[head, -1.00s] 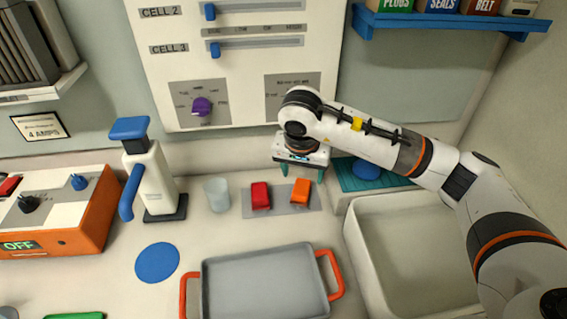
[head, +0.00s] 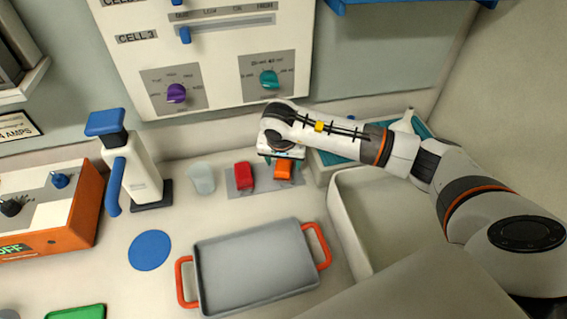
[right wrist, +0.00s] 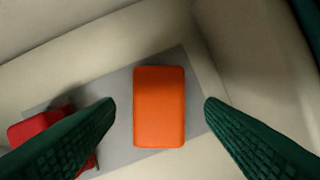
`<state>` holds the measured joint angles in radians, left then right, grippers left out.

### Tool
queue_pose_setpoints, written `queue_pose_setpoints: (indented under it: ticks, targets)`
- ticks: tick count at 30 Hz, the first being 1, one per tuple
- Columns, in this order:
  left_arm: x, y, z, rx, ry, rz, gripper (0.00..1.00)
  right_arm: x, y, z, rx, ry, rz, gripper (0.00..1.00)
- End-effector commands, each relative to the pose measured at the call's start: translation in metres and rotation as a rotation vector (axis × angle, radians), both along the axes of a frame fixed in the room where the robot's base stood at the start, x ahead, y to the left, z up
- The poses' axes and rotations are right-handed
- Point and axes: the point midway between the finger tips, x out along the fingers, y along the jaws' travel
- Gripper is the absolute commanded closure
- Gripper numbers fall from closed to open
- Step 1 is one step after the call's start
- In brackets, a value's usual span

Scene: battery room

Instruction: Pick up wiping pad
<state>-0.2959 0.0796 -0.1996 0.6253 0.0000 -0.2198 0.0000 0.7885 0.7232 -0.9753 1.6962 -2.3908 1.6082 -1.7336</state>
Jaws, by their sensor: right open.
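An orange block with rounded edges (head: 283,172), which looks like the wiping pad, lies on a flat grey mat (head: 265,187) on the counter. My right gripper (head: 284,163) points down over it and hides its far end in the head view. In the right wrist view the orange block (right wrist: 159,105) sits between the two dark green fingers (right wrist: 160,103), with a gap on each side. The right gripper is open and empty. A red block (head: 244,177) lies just left on the same mat and shows in the right wrist view (right wrist: 40,125). My left gripper is out of view.
A cup (head: 202,178) stands left of the mat. A grey tray with orange handles (head: 258,265) lies in front. A pale basin (head: 350,225) and a teal rack (head: 330,158) are at the right. A blue disc (head: 150,250) lies on clear counter.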

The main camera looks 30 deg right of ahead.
Motion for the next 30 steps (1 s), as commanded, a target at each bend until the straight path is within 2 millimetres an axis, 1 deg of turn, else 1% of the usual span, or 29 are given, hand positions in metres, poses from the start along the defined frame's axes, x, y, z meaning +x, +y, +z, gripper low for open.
queue_pose_setpoints:
  ticks: [1,4,11,12,14,18,21,22,23,30]
  targets:
    - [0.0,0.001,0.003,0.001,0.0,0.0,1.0,0.001,0.0,-0.006,0.003,0.002,0.0,0.36]
    - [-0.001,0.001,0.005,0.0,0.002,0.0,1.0,0.004,-0.001,-0.014,0.002,0.0,0.001,0.36]
    - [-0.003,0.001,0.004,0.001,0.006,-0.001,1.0,0.004,-0.002,-0.017,0.001,-0.002,0.001,0.36]
    - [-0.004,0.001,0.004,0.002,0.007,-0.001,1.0,0.004,-0.002,-0.017,0.001,-0.002,0.001,0.38]
    - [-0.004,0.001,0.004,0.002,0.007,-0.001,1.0,0.004,-0.002,-0.017,0.001,-0.002,0.001,0.48]
    - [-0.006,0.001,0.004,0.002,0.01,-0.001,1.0,0.004,-0.002,-0.017,0.001,-0.002,0.001,0.71]
    - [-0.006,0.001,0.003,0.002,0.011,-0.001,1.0,0.004,-0.002,-0.017,0.001,-0.002,0.001,0.85]
    - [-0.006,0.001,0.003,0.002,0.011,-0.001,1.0,0.004,-0.002,-0.017,0.001,-0.002,0.001,0.85]
    - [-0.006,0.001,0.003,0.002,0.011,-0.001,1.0,0.004,-0.002,-0.017,0.001,-0.002,0.001,0.89]
    - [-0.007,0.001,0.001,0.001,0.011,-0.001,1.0,0.004,-0.001,-0.016,0.001,-0.003,0.002,0.89]
